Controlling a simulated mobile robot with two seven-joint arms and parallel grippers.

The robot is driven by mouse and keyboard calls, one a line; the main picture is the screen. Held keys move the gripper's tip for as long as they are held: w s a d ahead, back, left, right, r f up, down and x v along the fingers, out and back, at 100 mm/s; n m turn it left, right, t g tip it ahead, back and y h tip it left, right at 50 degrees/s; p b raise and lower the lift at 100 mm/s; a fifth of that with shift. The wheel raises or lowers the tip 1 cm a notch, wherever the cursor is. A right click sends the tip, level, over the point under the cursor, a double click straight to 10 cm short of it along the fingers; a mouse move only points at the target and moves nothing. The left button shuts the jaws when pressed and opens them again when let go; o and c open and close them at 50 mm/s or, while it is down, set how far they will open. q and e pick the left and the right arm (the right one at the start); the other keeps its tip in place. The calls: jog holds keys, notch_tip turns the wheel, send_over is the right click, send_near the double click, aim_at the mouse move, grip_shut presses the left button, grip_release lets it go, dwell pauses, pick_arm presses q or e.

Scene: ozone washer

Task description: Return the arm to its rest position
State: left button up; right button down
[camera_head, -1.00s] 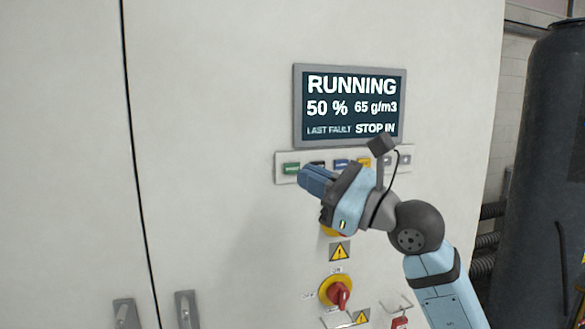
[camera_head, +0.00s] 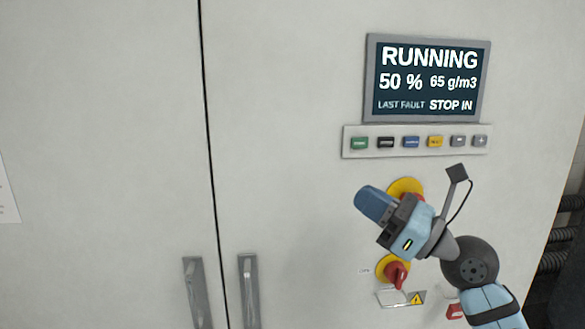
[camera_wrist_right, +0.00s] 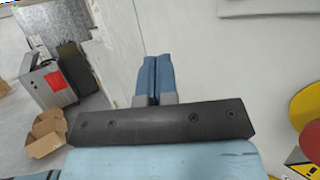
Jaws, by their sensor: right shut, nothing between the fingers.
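My right gripper (camera_head: 372,203) is shut and empty, below the button strip and in front of the cabinet. Its closed blue fingers also show in the right wrist view (camera_wrist_right: 153,78). My right arm comes in from the lower right in the head view. The gripper partly covers a yellow round plate with a red part (camera_head: 407,188). Whether the gripper touches it I cannot tell. My left gripper is not in view.
The white cabinet (camera_head: 290,130) carries a display (camera_head: 427,78) reading "RUNNING", a button strip (camera_head: 415,141), a red rotary switch (camera_head: 396,274) and two door handles (camera_head: 249,290). The right wrist view shows an open cardboard box (camera_wrist_right: 45,132) and a grey metal box (camera_wrist_right: 47,83) on the floor.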

jog(key=s+d+f+m+t+h+p, duration=0.15)
jog(key=f+m+h, duration=0.25)
jog(key=f+m, duration=0.65)
jog(key=s+d+f+m+t+h, duration=0.2)
jog(key=f+m+h, duration=0.2)
jog(key=f+m, duration=0.65)
jog(key=s+d+f+m+t+h+p, duration=0.15)
jog(key=f+m+h, duration=0.35)
jog(key=f+m, duration=0.6)
jog(key=s+f+m+g+h, duration=0.1)
jog(key=s+f+m+g, duration=0.6)
jog(key=s+f+m, duration=0.4)
jog(key=s+f, duration=0.6)
jog(key=f, duration=0.2)
jog(key=shift+a+f+h, duration=0.3)
jog(key=shift+a, duration=0.05)
